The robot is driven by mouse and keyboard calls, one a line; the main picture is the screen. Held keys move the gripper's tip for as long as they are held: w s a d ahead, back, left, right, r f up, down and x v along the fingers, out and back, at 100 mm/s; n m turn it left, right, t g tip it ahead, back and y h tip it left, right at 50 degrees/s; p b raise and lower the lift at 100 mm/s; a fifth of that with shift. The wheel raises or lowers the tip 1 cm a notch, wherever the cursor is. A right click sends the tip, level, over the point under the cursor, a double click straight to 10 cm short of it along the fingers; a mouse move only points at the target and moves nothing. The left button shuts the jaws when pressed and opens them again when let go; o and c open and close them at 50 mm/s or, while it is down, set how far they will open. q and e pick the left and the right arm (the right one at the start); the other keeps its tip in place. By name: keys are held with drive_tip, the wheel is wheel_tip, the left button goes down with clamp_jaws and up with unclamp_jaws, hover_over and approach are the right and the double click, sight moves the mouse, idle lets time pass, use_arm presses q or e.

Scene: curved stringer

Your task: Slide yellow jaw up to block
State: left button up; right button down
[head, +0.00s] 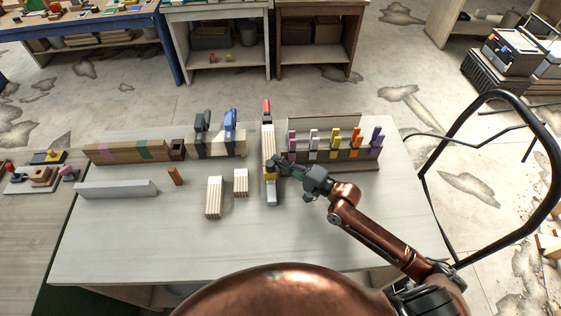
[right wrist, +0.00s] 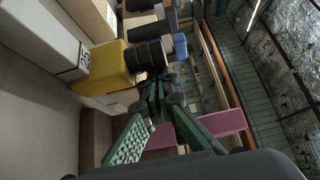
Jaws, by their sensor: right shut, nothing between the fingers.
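The yellow jaw (head: 270,174) sits on the near part of a long grey bar (head: 273,198), with a red piece (head: 267,106) at the bar's far end. A pale wooden block (head: 267,140) lies along the bar between them. Any gap between jaw and block is too small to tell. My right gripper (head: 277,163) is shut and empty at the jaw's right side. In the right wrist view the yellow jaw (right wrist: 101,67) is left of the green fingers (right wrist: 160,98), with a dark ribbed knob (right wrist: 150,55) beside their tips. Contact cannot be told. My left gripper is out of view.
A rack of coloured clamps (head: 334,149) stands right of the bar, close to my right arm. The table front (head: 150,240) is clear.

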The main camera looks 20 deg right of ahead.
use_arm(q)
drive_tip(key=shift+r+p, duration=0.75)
